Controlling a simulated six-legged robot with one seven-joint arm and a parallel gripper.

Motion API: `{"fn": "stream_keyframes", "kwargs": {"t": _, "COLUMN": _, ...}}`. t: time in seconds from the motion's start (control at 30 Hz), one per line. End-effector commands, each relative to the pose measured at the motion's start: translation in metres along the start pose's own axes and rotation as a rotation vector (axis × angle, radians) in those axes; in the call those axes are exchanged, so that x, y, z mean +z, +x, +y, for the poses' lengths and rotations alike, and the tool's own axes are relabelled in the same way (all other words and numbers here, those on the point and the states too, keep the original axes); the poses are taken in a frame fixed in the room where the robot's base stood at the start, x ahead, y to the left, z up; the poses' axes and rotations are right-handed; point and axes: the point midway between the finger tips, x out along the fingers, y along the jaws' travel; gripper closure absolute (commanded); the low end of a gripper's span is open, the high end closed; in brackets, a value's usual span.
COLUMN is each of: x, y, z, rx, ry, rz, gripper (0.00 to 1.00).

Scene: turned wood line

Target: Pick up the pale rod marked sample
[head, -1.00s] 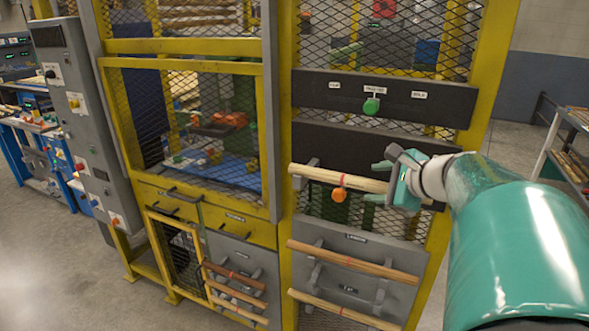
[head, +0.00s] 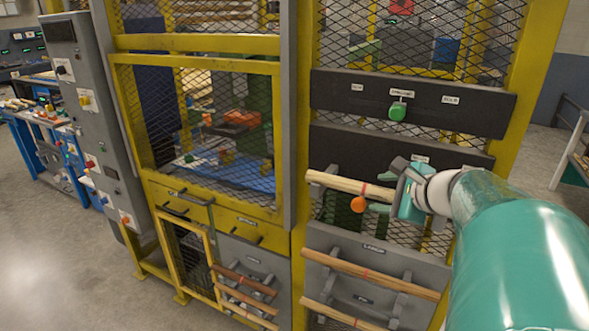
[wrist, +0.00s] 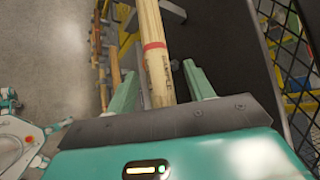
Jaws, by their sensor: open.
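A pale rod (head: 332,181) with a red band lies across the dark panel at the upper right in the head view. In the wrist view the same rod (wrist: 149,22) runs lengthwise between my fingers, with small dark lettering below its red band that is hard to read. My gripper (head: 384,190) is open at the rod's right part, and its palm hides the rod's right end in the head view. In the wrist view one finger of my gripper (wrist: 160,72) is on each side of the rod, with gaps visible.
An orange knob (head: 358,204) hangs just below the rod, close to my fingers. Other rods rest on a grey rack (head: 345,240) below and on another at lower left. A green knob (head: 397,112) juts from the panel above. Yellow posts and mesh surround this.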

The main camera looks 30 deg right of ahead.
Motion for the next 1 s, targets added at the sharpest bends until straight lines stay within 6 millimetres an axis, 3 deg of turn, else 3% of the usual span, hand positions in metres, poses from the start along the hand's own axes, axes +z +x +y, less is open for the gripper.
{"fn": "stream_keyframes", "kwargs": {"t": 0.1, "x": 0.000, "y": -0.001, "z": 0.001, "rx": 0.000, "ry": 0.000, "rz": 0.000, "gripper": 0.47}}
{"fn": "stream_keyframes", "kwargs": {"t": 0.37, "x": 0.000, "y": -0.002, "z": 0.002, "rx": 0.001, "ry": 0.000, "rz": 0.000, "gripper": 0.98}}
{"fn": "stream_keyframes", "kwargs": {"t": 0.77, "x": 0.003, "y": -0.003, "z": -0.004, "rx": 0.001, "ry": -0.002, "rz": -0.001, "gripper": 1.00}}
{"fn": "stream_keyframes", "kwargs": {"t": 1.0, "x": 0.020, "y": -0.018, "z": -0.028, "rx": -0.002, "ry": -0.005, "rz": -0.002, "gripper": 1.00}}
